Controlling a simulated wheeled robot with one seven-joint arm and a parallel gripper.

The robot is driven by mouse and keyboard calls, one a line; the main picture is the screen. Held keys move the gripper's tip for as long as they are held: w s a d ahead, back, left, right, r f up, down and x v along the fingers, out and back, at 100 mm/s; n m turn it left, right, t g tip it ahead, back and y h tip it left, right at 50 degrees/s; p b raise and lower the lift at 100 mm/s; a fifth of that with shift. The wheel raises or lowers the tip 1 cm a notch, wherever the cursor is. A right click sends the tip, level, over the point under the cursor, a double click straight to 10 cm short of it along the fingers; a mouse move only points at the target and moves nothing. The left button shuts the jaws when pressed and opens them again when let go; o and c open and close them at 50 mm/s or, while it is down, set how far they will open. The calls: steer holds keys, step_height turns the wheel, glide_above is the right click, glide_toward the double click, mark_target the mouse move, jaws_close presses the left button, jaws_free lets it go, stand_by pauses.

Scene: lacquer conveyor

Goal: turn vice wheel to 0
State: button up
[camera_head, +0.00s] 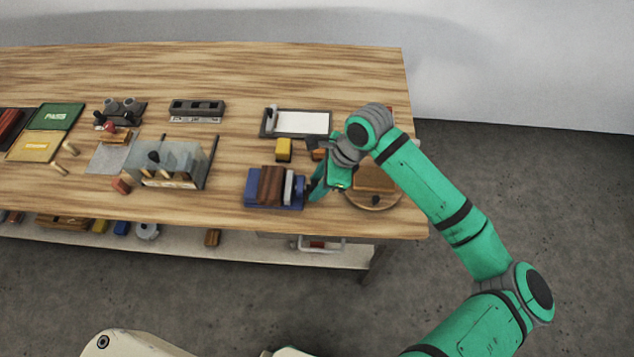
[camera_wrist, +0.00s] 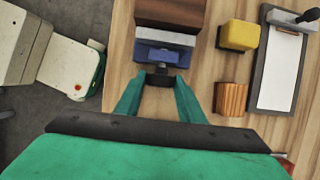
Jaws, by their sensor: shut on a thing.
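The vice (camera_head: 262,203) is blue and sits near the front edge of the wooden table. A brown block (camera_head: 270,184) is between its jaws, beside a grey plate. In the wrist view the blue vice body (camera_wrist: 160,54) lies straight ahead of my gripper. The vice wheel (camera_wrist: 160,79) is a small dark knob at the vice's near end. My gripper (camera_wrist: 160,84) is shut on this wheel, one green finger on each side. In the head view my gripper (camera_head: 315,190) is at the right end of the vice, and the wheel is hidden. No number marking is readable.
A yellow block (camera_head: 284,149) and a small orange-brown wooden block (camera_wrist: 230,99) stand close by. A clipboard (camera_head: 303,123) lies behind them. A round wooden board (camera_head: 374,198) with a brown block is right of my gripper. A clear-walled box (camera_head: 172,160) stands to the left.

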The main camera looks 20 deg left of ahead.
steer(key=shift+s+t, duration=0.15)
steer(key=shift+t, duration=0.15)
steer(key=shift+s+n+t+y, duration=0.3)
steer(key=shift+t+y, duration=0.2)
steer(key=shift+t, duration=0.5)
steer(key=shift+s+d+n+t+y, duration=0.15)
steer(key=shift+n+t+y, duration=0.2)
steer(key=shift+t, duration=0.95)
steer(key=shift+t+y, duration=0.25)
steer(key=shift+t, duration=0.05)
steer(key=o, duration=1)
steer(key=shift+o, duration=0.2)
steer(key=shift+f, duration=0.1)
steer(key=v, duration=1)
steer(key=shift+r, duration=0.4)
